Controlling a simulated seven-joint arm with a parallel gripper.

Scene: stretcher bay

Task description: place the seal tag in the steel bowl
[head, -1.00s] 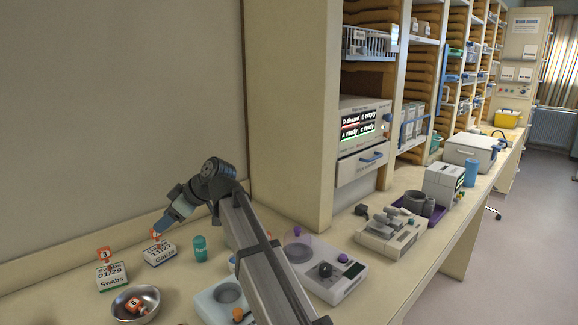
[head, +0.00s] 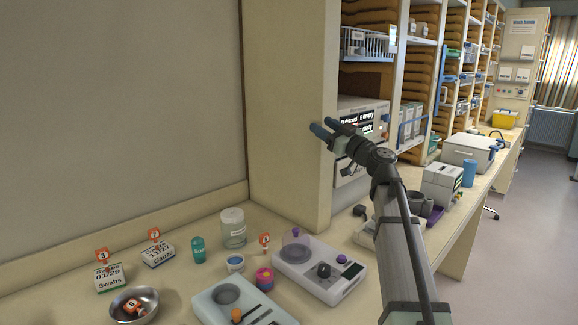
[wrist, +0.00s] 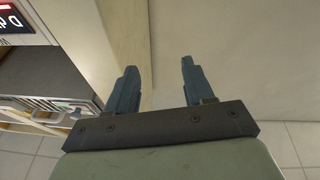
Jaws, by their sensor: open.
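The steel bowl (head: 148,298) stands at the front left of the bench, and an orange-and-white numbered tag (head: 133,305) lies inside it. Similar orange tags stand on the Swabs box (head: 110,280) and the Gauze box (head: 158,253): one tag (head: 102,256) marked 3, and another tag (head: 154,234). A further small orange tag (head: 264,240) stands beside the scale. Which of these is the seal tag, I cannot tell. My gripper (head: 322,128) is raised in front of the cabinet, well above and right of the bowl. In the wrist view, my gripper (wrist: 157,72) is open with nothing between its fingers.
The cabinet side (head: 285,110) rises close to my gripper.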

